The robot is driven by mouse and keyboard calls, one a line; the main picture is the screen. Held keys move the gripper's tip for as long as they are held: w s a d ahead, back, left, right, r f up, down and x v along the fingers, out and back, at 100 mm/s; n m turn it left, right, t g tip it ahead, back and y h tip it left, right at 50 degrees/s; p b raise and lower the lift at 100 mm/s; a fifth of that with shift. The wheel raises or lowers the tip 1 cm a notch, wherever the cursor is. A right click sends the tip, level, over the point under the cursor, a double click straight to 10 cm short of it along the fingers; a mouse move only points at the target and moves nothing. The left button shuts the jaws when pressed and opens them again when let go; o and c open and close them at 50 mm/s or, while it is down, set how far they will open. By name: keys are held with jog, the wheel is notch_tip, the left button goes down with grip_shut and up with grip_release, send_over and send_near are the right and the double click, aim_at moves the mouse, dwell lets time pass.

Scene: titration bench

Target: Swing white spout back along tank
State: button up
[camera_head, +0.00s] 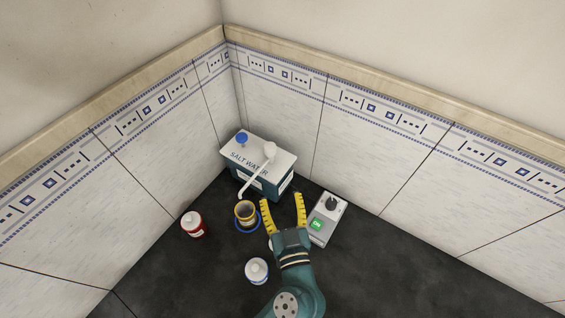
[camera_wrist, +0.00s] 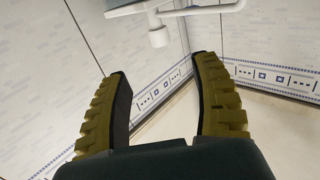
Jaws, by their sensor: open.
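The salt water tank (camera_head: 246,177) stands in the corner, with a white top and dark teal sides. Its white spout (camera_head: 256,178) runs from a round white pivot on the lid out over the front edge, down and to the left. The spout end is above or close to a yellow-rimmed cup (camera_head: 245,210). My gripper (camera_head: 282,201) is open and empty, in front of the tank and right of the cup and spout. In the wrist view, the white spout (camera_wrist: 200,11) and its downturned tip show beyond my open fingers (camera_wrist: 160,82), apart from them.
A grey box with a black knob and green ON switch (camera_head: 327,218) stands close right of my gripper. A red jar with a white lid (camera_head: 193,224) stands at left. A white bottle (camera_head: 257,270) stands in front. A blue ring (camera_head: 239,227) surrounds the cup's base. Tiled walls close the back.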

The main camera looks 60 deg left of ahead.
aim_at(271, 154)
jog(key=p+x, duration=0.2)
jog(key=x, duration=1.4)
jog(key=shift+w+a+r, duration=0.1)
jog(key=shift+w+r, duration=0.05)
jog(key=shift+c, duration=0.5)
grip_shut()
